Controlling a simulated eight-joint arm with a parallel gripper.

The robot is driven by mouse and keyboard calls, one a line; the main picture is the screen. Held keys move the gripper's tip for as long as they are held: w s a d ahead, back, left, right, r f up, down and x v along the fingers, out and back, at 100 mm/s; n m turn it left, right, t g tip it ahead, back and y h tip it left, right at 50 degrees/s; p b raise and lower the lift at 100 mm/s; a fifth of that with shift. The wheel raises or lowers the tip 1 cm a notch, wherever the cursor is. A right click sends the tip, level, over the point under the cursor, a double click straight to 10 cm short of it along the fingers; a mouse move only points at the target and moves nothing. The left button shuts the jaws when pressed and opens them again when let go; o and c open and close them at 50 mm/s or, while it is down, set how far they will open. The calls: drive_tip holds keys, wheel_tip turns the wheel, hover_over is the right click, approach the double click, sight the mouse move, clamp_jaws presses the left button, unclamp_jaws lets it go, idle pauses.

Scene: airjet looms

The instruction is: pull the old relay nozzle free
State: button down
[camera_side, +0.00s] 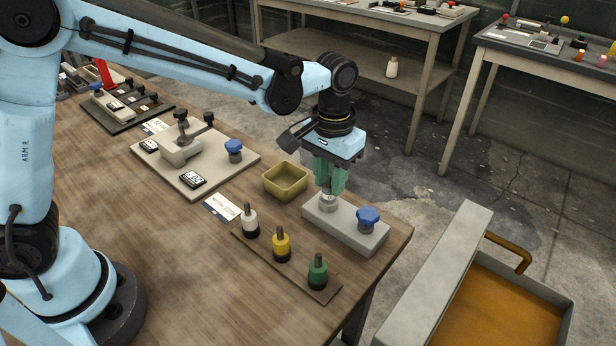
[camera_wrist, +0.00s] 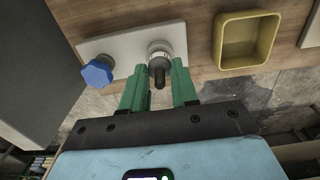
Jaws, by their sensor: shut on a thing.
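The old relay nozzle (camera_side: 327,202), a pale metallic cylinder, stands upright at the left end of a light grey block (camera_side: 346,232) near the table's right edge. In the wrist view the nozzle (camera_wrist: 159,52) shows a pale collar and a dark tip. My gripper (camera_side: 328,188) comes down from above, its green fingers shut on the nozzle. In the wrist view my gripper (camera_wrist: 157,77) has one finger on each side of it. The fingers partly hide the nozzle, and I cannot tell whether its base is still seated.
A blue knob (camera_side: 368,217) sits on the block's right end. A yellow open tray (camera_side: 284,192) is left of the block. White (camera_side: 250,221), yellow (camera_side: 281,247) and green (camera_side: 318,272) nozzles stand on a brown strip in front. A fixture plate (camera_side: 222,172) lies further left.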

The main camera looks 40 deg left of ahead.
drive_tip(key=shift+r, duration=0.25)
drive_tip(key=shift+r, duration=4.1)
